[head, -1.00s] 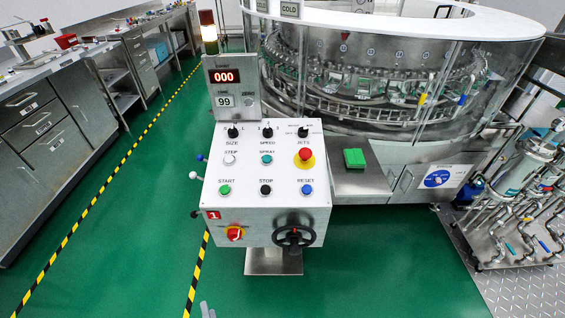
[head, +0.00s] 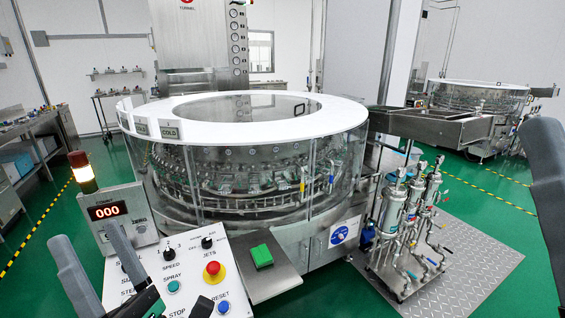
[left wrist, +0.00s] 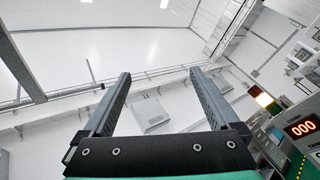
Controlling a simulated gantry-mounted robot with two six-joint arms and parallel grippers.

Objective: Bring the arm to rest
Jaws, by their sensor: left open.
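My left gripper (head: 87,236) is in the lower left of the head view, in front of the control panel (head: 240,300). Its two grey fingers stand upright and wide apart, with nothing between them. In the left wrist view the same gripper (left wrist: 160,74) is open and empty, pointing toward the white wall and ceiling. It hides the left part of the panel's buttons. A dark grey piece (head: 548,175) at the right edge of the head view seems to be part of my right gripper; its jaws cannot be made out.
The round glass-walled washer (head: 160,180) stands behind the panel, with a green block (head: 262,256) on a ledge beside it. The counter display (head: 108,210) and lit signal lamp (head: 82,171) are close to my left gripper. Filters and pipes (head: 395,215) stand at right.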

